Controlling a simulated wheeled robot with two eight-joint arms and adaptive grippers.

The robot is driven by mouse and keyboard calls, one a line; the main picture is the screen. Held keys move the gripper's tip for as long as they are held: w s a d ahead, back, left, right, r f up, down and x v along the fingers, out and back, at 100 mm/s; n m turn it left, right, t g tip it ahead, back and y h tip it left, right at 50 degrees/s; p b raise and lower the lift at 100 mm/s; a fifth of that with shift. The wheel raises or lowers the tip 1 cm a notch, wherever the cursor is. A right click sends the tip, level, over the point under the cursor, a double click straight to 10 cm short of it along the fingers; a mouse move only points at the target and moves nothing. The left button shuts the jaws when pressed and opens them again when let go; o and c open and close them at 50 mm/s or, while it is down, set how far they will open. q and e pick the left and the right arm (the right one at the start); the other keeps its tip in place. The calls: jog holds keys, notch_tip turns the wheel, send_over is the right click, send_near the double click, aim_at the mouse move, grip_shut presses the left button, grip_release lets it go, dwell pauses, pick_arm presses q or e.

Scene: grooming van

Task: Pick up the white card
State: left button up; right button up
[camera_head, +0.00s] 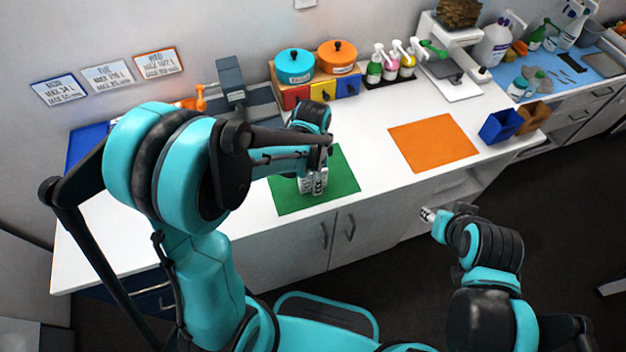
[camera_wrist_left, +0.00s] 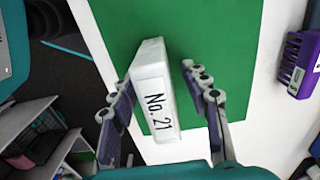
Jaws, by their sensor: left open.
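The white card (camera_wrist_left: 152,72) shows in the left wrist view as a thick white block with "No. 21" on its near face. It is over the green mat (camera_wrist_left: 215,25), near the mat's edge. My left gripper (camera_wrist_left: 160,85) is open, with one finger on each side of the card; a gap shows on the right, and the left finger is close to it. In the head view my left gripper (camera_head: 313,184) is low over the green mat (camera_head: 343,182), and the card is mostly hidden there. My right gripper (camera_head: 428,214) is away from the counter, its fingers small and unclear.
A purple bristled tool (camera_wrist_left: 298,65) lies right of the green mat in the wrist view. An orange mat (camera_head: 432,141) lies to the right on the white counter. Coloured drawers with two pots (camera_head: 294,66), bottles (camera_head: 390,66) and a scale (camera_head: 455,70) stand behind.

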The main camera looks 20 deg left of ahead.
pick_arm(q)
grip_shut()
jog(key=shift+r, duration=0.15)
